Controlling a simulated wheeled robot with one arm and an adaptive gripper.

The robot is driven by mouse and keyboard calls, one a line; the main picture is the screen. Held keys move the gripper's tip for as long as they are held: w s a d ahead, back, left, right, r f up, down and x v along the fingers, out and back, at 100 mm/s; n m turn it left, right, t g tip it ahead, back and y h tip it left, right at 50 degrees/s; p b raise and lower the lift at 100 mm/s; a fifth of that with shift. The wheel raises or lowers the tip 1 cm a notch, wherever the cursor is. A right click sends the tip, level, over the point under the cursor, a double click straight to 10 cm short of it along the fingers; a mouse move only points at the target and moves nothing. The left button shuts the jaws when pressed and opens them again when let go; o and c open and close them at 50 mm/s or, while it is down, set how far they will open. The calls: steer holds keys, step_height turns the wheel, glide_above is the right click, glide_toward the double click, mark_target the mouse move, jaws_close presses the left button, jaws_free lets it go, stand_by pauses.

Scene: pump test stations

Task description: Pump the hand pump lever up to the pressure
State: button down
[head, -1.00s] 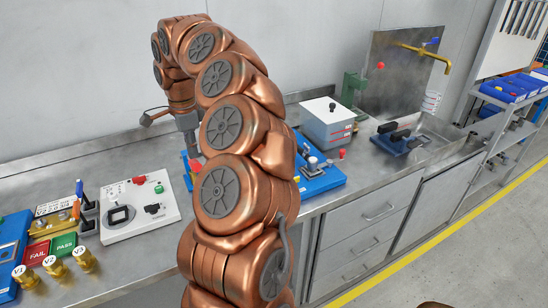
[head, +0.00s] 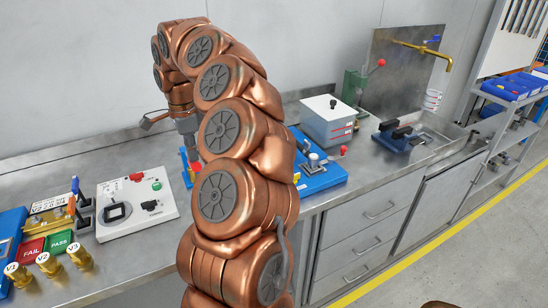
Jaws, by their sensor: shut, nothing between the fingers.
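My gripper (head: 189,144) is low over the bench, left of my arm's bend; its fingers look shut, with nothing seen in them. A small blue part (head: 186,170) and a red part (head: 195,166) show just below it, partly hidden by my arm. Contact cannot be told. A blue-based fixture (head: 322,180) with metal fittings and a small red knob (head: 343,150) stands right of my arm, its left part hidden. A green stand (head: 354,86) with a slanted lever ending in a red ball (head: 381,62) stands farther back. Which one is the hand pump is unclear; no pressure reading is legible.
A white control panel (head: 112,232) and brass V1, V2, V3 pieces (head: 48,265) are on the left, near FAIL (head: 33,249) and PASS (head: 60,241) pads. A grey box (head: 327,120) and a blue clamp-like fixture (head: 398,142) stand right. Bare bench lies at the back left.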

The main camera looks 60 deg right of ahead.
steer(key=shift+f+b, duration=3.15)
steer(key=shift+f, duration=0.2)
steer(key=shift+r, duration=0.2)
steer(key=shift+r+p, duration=0.6)
steer(key=shift+r, duration=3.95)
step_height(320, 180, up, 5)
steer(key=p, duration=0.2)
steer(key=shift+p, duration=0.3)
